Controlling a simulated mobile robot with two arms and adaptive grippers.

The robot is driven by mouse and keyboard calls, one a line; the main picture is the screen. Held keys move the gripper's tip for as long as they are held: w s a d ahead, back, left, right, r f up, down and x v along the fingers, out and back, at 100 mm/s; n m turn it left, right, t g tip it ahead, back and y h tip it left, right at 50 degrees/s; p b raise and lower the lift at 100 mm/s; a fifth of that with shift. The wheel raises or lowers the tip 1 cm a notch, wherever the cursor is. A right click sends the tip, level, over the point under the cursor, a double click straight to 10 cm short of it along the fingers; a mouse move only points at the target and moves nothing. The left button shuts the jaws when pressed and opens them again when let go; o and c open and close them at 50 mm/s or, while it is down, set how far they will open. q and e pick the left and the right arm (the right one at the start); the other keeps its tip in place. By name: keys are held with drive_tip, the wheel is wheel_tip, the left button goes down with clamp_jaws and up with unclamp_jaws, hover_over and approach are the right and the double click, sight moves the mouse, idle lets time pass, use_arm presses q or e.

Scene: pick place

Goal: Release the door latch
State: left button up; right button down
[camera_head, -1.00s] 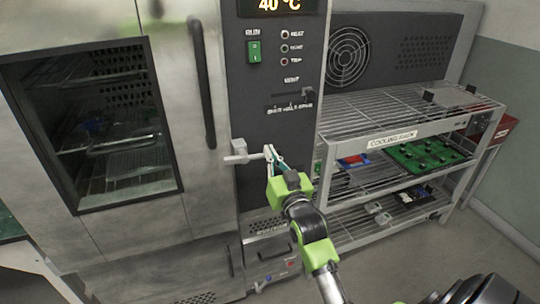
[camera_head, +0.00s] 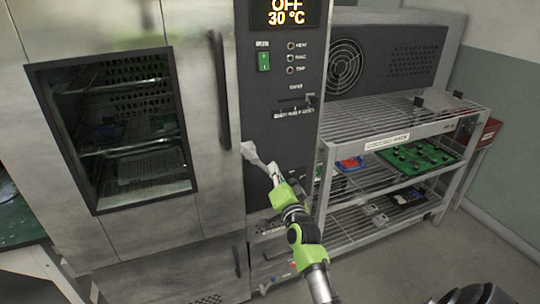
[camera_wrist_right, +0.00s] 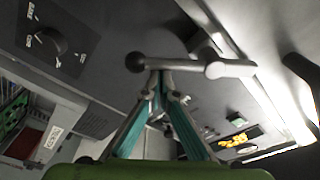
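The door latch (camera_head: 256,158) is a pale metal lever on the oven's front, between the door and the dark control panel. It slants down to the right in the head view. In the right wrist view the latch (camera_wrist_right: 190,65) is a bar with a dark round knob at one end. My right gripper (camera_head: 271,176) is at the lever's lower end. In the wrist view its teal-lined fingers (camera_wrist_right: 161,75) converge at the bar near the knob and appear closed on it. The oven door (camera_head: 203,150) looks shut, with trays dimly visible through its window. My left gripper is out of view.
The vertical door handle (camera_head: 219,90) stands left of the latch. The panel display (camera_head: 286,12) reads OFF 30 °C. A wire cooling rack (camera_head: 395,140) with green and blue items stands close on the right. Open floor (camera_head: 400,262) lies in front of the rack.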

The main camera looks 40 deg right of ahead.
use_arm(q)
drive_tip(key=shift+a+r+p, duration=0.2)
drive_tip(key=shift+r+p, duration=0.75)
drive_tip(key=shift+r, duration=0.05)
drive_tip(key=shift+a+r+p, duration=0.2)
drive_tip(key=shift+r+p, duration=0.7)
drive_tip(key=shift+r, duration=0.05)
use_arm(e)
drive_tip(key=shift+w+a+f+m+g, duration=0.15)
drive_tip(key=shift+a+f+m, duration=0.4)
drive_tip(key=shift+m, duration=0.8)
drive_tip(key=shift+w+a+f+m+g, duration=0.25)
drive_tip(key=shift+a+m, duration=0.5)
drive_tip(key=shift+m, duration=0.65)
drive_tip(key=shift+w+a+f+m+g, duration=0.1)
drive_tip(key=shift+a+f+m, duration=0.5)
drive_tip(key=shift+m, duration=0.75)
drive_tip(key=shift+a, duration=0.1)
